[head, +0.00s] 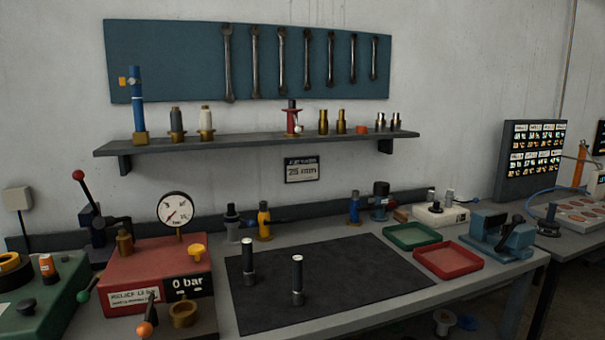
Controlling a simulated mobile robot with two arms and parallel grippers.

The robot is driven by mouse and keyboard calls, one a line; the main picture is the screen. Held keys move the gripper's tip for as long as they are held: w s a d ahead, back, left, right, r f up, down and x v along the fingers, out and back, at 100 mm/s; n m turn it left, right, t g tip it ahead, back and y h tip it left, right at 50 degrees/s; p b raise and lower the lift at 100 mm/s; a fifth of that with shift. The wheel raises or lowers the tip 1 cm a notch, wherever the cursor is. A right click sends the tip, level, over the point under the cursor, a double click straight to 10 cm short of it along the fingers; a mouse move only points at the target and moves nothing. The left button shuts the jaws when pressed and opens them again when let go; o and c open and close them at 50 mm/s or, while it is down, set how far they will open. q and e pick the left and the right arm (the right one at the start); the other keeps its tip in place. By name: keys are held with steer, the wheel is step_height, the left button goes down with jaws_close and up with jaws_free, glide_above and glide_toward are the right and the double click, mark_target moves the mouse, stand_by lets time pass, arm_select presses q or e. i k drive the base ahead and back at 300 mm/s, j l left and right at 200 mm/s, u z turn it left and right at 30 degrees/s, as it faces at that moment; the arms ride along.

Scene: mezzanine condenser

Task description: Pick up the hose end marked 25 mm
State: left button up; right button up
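Two dark upright cylinders with pale tops or markings stand on the black mat (345,270). The left cylinder (248,265) is slightly farther back, and the right cylinder (298,282) is nearer. They may be hose ends, but I cannot read a size on either. A small dark sign (301,170) on the wall under the shelf reads 25 mm on its lower line. Neither of my grippers shows in the head view.
A red relief test box (140,270) with a gauge (174,211) and a 0 bar display (188,284) stands left of the mat. A green tray (411,237) and a red tray (449,262) lie to the right. Fittings line the shelf (260,142). The mat's right half is clear.

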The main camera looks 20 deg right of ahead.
mark_target(297, 290)
steer(key=i+l, duration=0.5)
steer(key=i, duration=0.15)
steer(key=i+l, duration=0.5)
steer(key=i, duration=0.15)
